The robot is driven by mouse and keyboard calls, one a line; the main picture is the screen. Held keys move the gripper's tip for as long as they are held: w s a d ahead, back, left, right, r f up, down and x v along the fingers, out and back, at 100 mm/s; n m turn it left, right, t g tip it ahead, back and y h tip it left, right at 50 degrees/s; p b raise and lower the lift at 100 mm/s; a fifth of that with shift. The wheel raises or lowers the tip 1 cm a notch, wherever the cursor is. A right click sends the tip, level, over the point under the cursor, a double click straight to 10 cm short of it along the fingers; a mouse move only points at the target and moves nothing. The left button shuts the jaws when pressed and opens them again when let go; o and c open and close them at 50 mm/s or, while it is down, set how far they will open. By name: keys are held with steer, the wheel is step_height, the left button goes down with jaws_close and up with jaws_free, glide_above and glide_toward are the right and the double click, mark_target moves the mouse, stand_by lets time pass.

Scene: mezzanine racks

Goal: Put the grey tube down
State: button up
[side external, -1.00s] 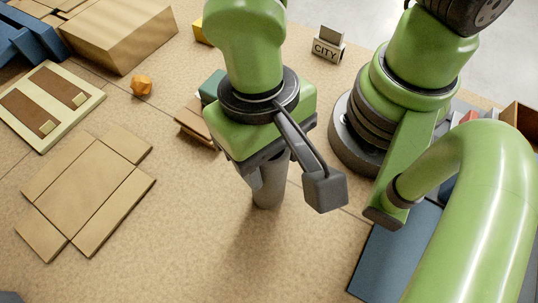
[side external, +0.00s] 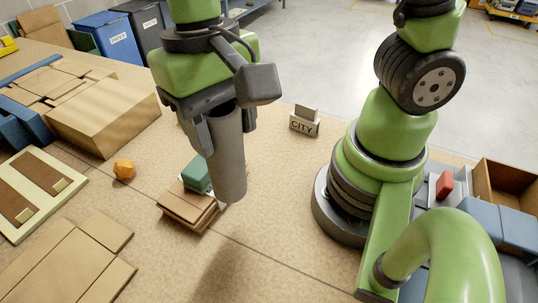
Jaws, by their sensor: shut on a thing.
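The grey tube (side external: 229,165) hangs upright, slightly tilted, between the fingers of my gripper (side external: 228,130). My gripper is shut on its upper part, and the tube's lower end is free. The tube appears to be held above the tan tabletop (side external: 270,235), with a soft shadow on the table below it. In the picture, its lower end overlaps the area just right of a small stack of brown books or boards (side external: 188,208) with a green block (side external: 196,174) on top. The exact gap between tube and stack cannot be told.
A CITY sign block (side external: 304,126) stands behind and right. An orange lump (side external: 124,169), a large cardboard box (side external: 105,115) and flat cardboard panels (side external: 70,262) lie to the left. A red item (side external: 444,185) and blue bins (side external: 480,218) are at the right. The front middle table is clear.

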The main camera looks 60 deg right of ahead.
steer(key=w+d, duration=0.3)
steer(key=d, duration=1.6)
step_height(320, 180, down, 10)
steer(key=shift+s, duration=0.15)
steer(key=o, duration=1.1)
steer(key=shift+o, duration=0.2)
